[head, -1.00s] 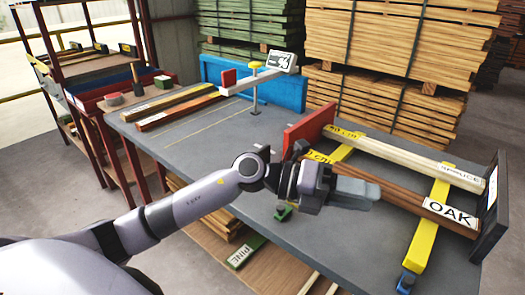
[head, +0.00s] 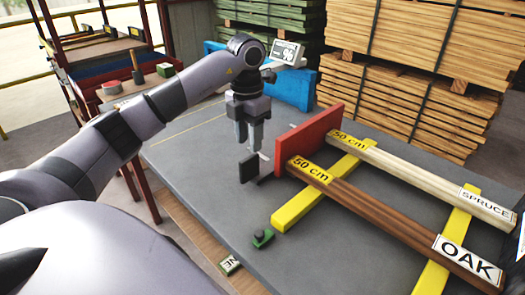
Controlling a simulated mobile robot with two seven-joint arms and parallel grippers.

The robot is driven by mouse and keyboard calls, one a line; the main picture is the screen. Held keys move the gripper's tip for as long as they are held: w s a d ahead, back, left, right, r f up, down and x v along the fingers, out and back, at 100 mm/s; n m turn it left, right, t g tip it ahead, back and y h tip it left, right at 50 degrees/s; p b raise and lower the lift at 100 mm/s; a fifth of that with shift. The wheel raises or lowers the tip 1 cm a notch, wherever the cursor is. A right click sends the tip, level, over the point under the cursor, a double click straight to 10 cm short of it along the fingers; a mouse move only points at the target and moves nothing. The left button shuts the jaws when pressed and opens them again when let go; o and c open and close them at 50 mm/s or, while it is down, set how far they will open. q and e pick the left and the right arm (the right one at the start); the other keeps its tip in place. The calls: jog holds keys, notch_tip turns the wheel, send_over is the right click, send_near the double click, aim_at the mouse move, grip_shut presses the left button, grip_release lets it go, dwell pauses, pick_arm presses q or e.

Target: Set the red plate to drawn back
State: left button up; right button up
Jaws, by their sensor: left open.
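The red plate (head: 316,137) stands upright across the left ends of two boards, close to or touching them. The dark brown oak board (head: 375,205) and the pale spruce board (head: 400,168) both lie on yellow bars, with 50 cm labels near the plate. My right gripper is out of view.
A small green-and-black piece (head: 262,237) sits near the grey table's front edge. A yellow bar (head: 325,187) runs under the boards. A display with a % sign (head: 288,52) stands at the back. The table left of my gripper is clear.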

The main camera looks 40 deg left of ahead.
aim_at(249, 157)
pick_arm(q)
jog(key=shift+s+f, duration=0.15)
jog(key=shift+f, duration=3.35)
grip_shut()
